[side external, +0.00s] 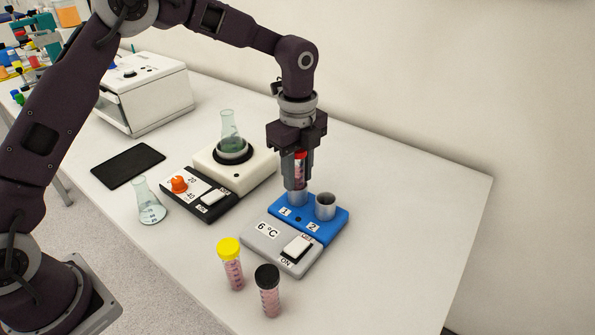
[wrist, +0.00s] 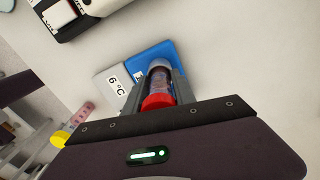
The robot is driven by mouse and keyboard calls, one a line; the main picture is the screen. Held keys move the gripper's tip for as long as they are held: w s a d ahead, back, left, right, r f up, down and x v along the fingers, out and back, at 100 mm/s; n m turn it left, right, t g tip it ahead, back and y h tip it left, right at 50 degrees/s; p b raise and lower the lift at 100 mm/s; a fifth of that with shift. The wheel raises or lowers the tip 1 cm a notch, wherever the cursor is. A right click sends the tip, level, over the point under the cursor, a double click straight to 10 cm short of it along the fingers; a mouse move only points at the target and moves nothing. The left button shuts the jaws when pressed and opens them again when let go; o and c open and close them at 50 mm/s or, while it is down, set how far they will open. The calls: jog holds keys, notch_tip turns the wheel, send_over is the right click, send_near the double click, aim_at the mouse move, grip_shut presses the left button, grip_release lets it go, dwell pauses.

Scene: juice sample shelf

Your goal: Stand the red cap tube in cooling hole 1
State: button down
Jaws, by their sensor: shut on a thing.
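My gripper (side external: 297,180) is shut on the red cap tube (side external: 300,161), which is upright between the fingers. In the wrist view the red cap tube (wrist: 159,92) shows its red cap nearest the camera. The tube is over cooling hole 1 (side external: 298,199), a metal cup on the blue block of the cooler (side external: 339,223). The fingers hide the tube's lower end, so I cannot tell how far it is inside the hole. Cooling hole 2 (side external: 325,206) beside it is empty.
A yellow cap tube (side external: 231,264) and a black cap tube (side external: 268,291) stand in front of the cooler. A hotplate stirrer (side external: 258,170) with a flask is to the left. Another flask (side external: 150,205) and a dark pad (side external: 128,165) lie further left. The table's right side is clear.

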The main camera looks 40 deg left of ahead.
aim_at(300, 155)
dwell(0.4)
jog(key=shift+r, duration=1.5)
jog(key=c, duration=0.9)
grip_release()
jog(key=shift+c, duration=0.2)
